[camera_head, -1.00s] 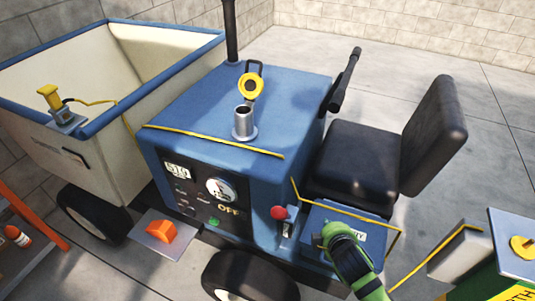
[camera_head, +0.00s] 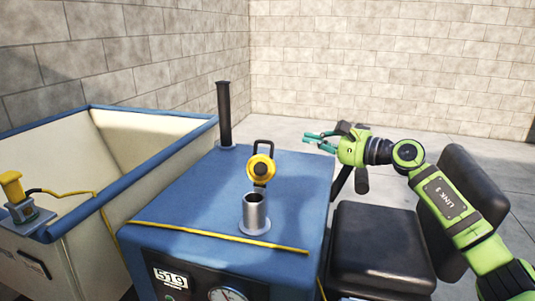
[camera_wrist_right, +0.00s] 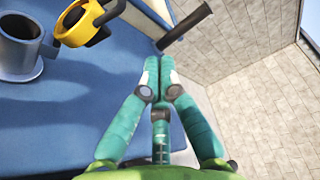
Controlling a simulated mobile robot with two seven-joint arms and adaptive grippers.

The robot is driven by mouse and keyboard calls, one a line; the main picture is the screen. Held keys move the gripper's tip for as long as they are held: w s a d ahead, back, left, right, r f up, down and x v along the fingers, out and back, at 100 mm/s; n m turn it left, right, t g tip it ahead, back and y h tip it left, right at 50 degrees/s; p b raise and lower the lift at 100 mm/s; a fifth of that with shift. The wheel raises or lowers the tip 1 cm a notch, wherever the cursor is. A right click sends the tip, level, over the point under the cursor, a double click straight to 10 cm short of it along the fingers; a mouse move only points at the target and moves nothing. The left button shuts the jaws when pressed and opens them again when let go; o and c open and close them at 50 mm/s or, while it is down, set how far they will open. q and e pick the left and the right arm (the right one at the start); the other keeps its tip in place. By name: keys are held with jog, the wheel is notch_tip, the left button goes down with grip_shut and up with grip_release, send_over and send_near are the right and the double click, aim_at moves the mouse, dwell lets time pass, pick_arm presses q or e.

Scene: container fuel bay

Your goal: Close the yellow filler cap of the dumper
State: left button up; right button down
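The yellow filler cap (camera_head: 260,171) stands tipped up and open on a dark hinge, just behind the silver filler neck (camera_head: 255,214) on the blue hood. The neck's mouth is uncovered. In the right wrist view the cap (camera_wrist_right: 72,28) is at upper left, beside the neck (camera_wrist_right: 18,48). My right gripper (camera_head: 314,140) is held in the air right of and behind the cap, pointing left, apart from it and empty. Its teal fingers look spread in the head view, though two fingertips meet in the wrist view (camera_wrist_right: 160,75). My left gripper is not in view.
A dark upright pipe (camera_head: 224,115) rises from the hood's back edge. The white skip (camera_head: 75,245) with a blue rim stands left. The black seat (camera_head: 378,245) is at right, under my right arm. A yellow strip (camera_head: 215,236) crosses the hood's front edge.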

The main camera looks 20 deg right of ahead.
aim_at(262, 160)
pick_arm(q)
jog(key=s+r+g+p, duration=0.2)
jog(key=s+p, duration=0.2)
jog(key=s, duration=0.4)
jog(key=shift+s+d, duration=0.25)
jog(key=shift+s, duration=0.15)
pick_arm(e)
jog(key=w+a+f, duration=0.1)
jog(key=w+a, duration=0.3)
jog(key=a, duration=0.3)
jog(key=shift+w+a, duration=0.2)
jog(key=shift+a, duration=0.15)
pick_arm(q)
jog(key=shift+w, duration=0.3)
